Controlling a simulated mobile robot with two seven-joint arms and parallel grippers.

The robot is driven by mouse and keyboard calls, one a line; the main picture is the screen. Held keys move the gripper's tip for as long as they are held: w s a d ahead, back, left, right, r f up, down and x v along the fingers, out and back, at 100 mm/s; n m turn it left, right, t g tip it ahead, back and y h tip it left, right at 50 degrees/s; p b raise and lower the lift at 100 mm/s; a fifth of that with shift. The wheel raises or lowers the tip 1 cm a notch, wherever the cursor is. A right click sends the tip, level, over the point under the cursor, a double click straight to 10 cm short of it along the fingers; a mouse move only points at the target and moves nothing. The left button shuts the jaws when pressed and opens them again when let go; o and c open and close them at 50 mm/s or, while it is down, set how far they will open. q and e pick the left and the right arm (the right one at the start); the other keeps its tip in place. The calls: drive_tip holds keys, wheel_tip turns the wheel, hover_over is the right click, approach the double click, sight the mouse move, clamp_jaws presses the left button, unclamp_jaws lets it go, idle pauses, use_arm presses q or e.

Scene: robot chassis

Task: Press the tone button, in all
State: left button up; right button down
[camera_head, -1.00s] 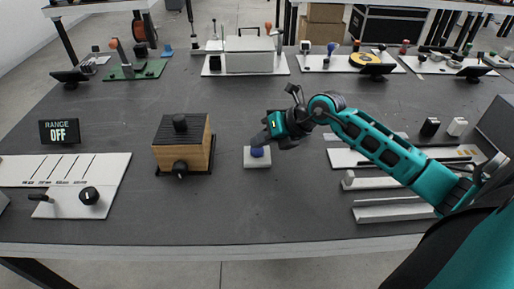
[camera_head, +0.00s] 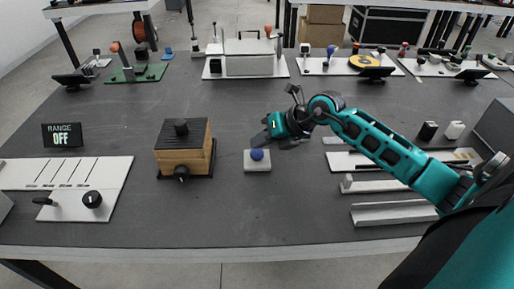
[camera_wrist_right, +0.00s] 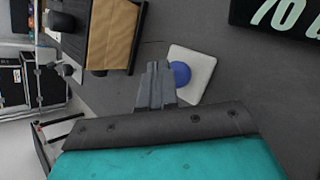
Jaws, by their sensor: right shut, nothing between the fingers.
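A blue round button (camera_head: 257,154) sits on a small white square base (camera_head: 257,166) in the middle of the grey table. In the right wrist view the blue button (camera_wrist_right: 180,74) and its white base (camera_wrist_right: 204,72) lie just beyond the fingertips, partly hidden by them. My right gripper (camera_head: 257,141) comes in from the right, shut and empty, with its tips close behind and above the button. In the wrist view the shut fingers (camera_wrist_right: 156,75) appear beside the button; I cannot tell whether they touch it. My left gripper is not in view.
A wooden box with black knobs (camera_head: 184,158) stands left of the button. Farther left are a white slider panel (camera_head: 112,185) and a display reading RANGE OFF (camera_head: 62,135). White rails (camera_head: 395,212) lie at the right. The table in front of the button is clear.

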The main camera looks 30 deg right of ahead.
sight(261, 153)
drive_tip(key=shift+r, duration=0.15)
wheel_tip(261, 153, up, 5)
drive_tip(key=p, duration=0.4)
idle(0.9)
